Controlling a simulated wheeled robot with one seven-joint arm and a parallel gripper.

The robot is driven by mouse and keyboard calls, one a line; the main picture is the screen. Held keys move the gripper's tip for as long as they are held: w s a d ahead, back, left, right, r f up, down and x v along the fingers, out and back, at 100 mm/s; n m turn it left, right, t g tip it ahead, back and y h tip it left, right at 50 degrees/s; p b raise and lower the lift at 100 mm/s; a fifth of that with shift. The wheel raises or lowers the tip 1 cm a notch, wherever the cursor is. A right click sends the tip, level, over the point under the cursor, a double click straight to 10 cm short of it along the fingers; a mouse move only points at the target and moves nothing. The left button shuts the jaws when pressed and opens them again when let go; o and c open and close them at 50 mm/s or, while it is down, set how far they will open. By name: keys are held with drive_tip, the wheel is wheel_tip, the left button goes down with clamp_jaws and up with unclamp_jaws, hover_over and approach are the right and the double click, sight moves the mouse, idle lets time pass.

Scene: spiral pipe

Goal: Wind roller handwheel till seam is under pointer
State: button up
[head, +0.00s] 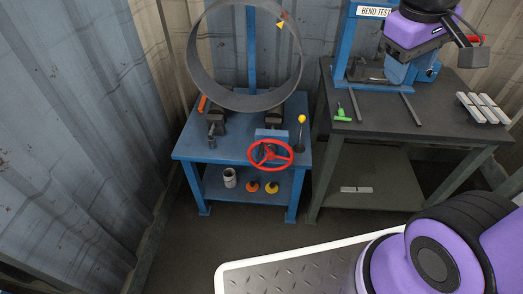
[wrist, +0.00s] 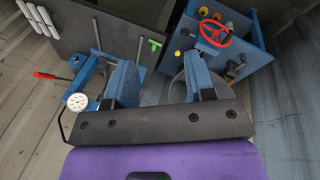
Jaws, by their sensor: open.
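The red handwheel (head: 270,153) is on the front of the blue roller bench (head: 200,150). It also shows in the wrist view (wrist: 215,33). A large grey pipe ring (head: 243,102) stands upright on the dark rollers (head: 217,122). A yellow pointer (head: 281,24) is at the ring's upper right. I cannot make out a seam on the pipe. My gripper (wrist: 160,82) is open with nothing between its blue-grey fingers. In the head view my arm is at the upper right, over the dark table, well apart from the handwheel.
A yellow-knobbed lever (head: 301,119) stands just right of the handwheel. The dark table (head: 440,118) holds a blue "BEND TEST" frame (head: 349,40), a green-handled tool (head: 341,115), bars and light blocks (head: 484,108). A corrugated wall closes the left. Floor in front of the bench is clear.

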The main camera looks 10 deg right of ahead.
drive_tip(key=w+a+f+n+t+h, duration=0.1)
drive_tip(key=w+a+f+n+h, duration=0.25)
drive_tip(key=w+f, duration=0.35)
drive_tip(key=w+a+f+n+t+h, duration=0.1)
drive_tip(key=w+a+f+n+h, duration=0.1)
drive_tip(key=w+f+n+h, duration=0.4)
drive_tip(key=w+a+f+n+t+h, duration=0.2)
drive_tip(key=w+f+n+h, duration=0.1)
drive_tip(key=w+f, duration=0.5)
drive_tip(key=w+a+f+n+t+y, duration=0.25)
drive_tip(key=a+f+n+t, duration=0.5)
drive_tip(key=f, duration=0.45)
drive_tip(key=n+t+y, duration=0.4)
drive_tip(key=n+y, duration=0.4)
approach(262, 143)
drive_tip(key=x, duration=0.4)
drive_tip(key=f+x, duration=0.1)
drive_tip(key=x, duration=0.2)
drive_tip(key=shift+w+f, duration=0.1)
drive_tip(key=shift+c, duration=0.5)
clamp_jaws()
